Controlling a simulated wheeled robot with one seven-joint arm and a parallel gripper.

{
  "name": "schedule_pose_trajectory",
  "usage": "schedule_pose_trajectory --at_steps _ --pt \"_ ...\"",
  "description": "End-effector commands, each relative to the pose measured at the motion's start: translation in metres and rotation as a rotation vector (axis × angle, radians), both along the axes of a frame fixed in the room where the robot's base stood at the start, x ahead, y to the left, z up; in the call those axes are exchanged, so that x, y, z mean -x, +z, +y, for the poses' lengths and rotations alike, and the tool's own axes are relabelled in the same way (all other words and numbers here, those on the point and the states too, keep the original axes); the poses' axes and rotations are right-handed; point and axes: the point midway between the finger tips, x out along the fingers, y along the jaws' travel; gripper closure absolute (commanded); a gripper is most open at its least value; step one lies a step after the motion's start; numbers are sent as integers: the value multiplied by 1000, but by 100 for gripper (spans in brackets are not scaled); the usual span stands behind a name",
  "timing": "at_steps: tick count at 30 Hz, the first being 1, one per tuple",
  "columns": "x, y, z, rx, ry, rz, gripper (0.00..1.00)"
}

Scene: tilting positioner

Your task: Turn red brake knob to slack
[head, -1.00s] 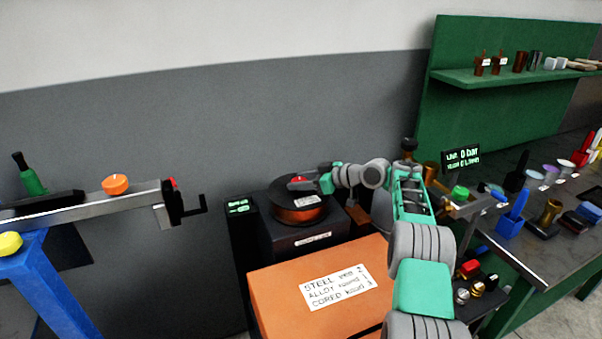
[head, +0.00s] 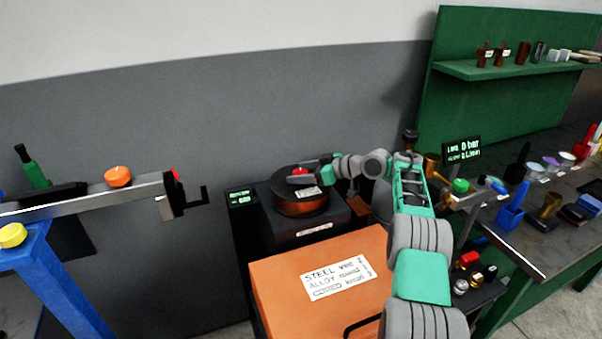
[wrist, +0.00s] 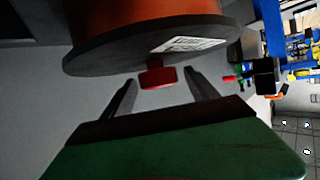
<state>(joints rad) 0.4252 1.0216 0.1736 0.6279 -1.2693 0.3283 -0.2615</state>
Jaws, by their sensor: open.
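The red brake knob (wrist: 158,74) sticks out from the centre of the spool's dark flange (wrist: 110,48). In the wrist view it lies between the tips of my open gripper (wrist: 163,80), with gaps visible on both sides. In the head view my gripper (head: 303,178) is at the top of the copper-coloured spool (head: 300,205), and the red knob (head: 298,170) is partly hidden by it. A white label (head: 311,192) lies on the flange; its print is too small to read.
A rail with an orange knob (head: 117,176) is at far left. A workbench (head: 555,225) with tools is at right.

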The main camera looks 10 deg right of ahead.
Motion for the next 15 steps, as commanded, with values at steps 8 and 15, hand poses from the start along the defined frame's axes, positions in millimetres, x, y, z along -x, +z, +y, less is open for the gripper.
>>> schedule_pose_trajectory --at_steps 8,15 --pt "9 4 -13 0 -2 -1 32" --pt "35 23 -48 0 -2 -1 32"
